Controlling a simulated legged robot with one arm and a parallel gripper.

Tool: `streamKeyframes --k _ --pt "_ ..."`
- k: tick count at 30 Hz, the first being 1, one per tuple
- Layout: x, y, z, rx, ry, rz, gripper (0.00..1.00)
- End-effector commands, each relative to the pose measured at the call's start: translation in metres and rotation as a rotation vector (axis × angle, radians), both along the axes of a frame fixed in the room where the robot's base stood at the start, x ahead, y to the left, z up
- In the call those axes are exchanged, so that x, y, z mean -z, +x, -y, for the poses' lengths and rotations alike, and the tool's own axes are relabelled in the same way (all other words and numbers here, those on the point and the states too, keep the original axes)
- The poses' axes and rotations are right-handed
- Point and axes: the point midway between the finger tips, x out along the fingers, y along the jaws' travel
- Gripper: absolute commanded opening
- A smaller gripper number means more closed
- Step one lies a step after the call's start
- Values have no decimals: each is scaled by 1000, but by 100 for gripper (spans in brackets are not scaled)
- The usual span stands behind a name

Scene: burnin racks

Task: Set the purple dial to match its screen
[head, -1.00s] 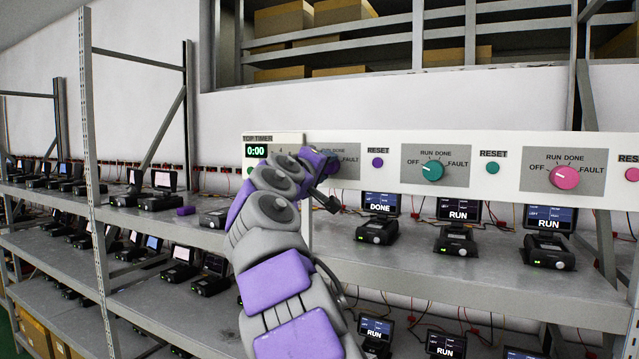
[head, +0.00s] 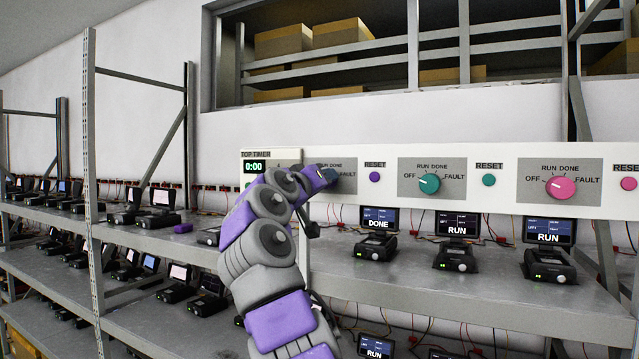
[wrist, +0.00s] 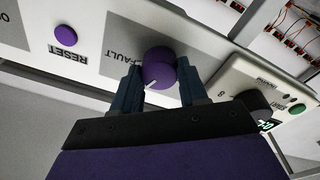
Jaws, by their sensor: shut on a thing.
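The purple dial (wrist: 160,66) shows in the wrist view, its white pointer mark toward the lower left of that picture. My gripper (wrist: 160,72) has its dark blue fingers on both sides of the dial and is shut on it. In the head view my gripper (head: 329,179) covers the dial, with RUN DONE lettering just above it. A screen (head: 379,218) on the shelf below and right of the dial reads DONE. I cannot tell for sure that this screen belongs to the purple dial.
A purple RESET button (head: 374,177) is right of the dial. Farther right are a teal dial (head: 429,183) and a pink dial (head: 560,187), with RUN screens below. A timer (head: 254,168) reading 0:00 is close to the left. The shelf (head: 420,285) runs below.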

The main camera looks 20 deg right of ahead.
Motion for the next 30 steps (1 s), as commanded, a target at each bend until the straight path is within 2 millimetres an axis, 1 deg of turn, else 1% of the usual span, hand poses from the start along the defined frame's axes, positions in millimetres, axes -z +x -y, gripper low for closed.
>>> streamKeyframes --k 1,10,11,18,26,30 --pt "6 3 2 3 9 -9 12" --pt "7 3 2 3 8 -10 12" --pt "7 3 2 2 9 -10 45" --pt "3 1 -1 1 4 -6 68" --pt "0 -2 -3 0 0 -2 68" --pt "2 -8 -10 0 -2 0 68"
